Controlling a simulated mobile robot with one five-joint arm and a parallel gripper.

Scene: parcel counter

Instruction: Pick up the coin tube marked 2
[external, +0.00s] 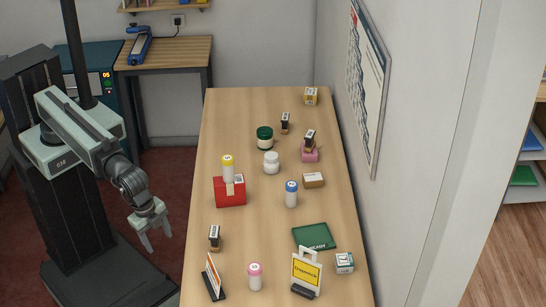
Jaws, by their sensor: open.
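Three coin-tube-like cylinders stand on the wooden counter (262,225). A yellow-topped tube (228,174) stands on a red box (231,198). A blue-topped tube (291,198) stands upright right of centre. A pink-topped tube (255,281) stands near the front edge. Their lid marks are too small to read, so I cannot tell which is marked 2. My gripper (158,241) is open and empty, pointing down to the left of the counter, apart from every tube.
A small dark stamp (214,238) and a tilted sign (213,277) stand at the counter's left edge. A yellow sign (306,270), green pad (313,237), small boxes and white (271,163) and green (265,138) jars stand around. The wall borders the right side.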

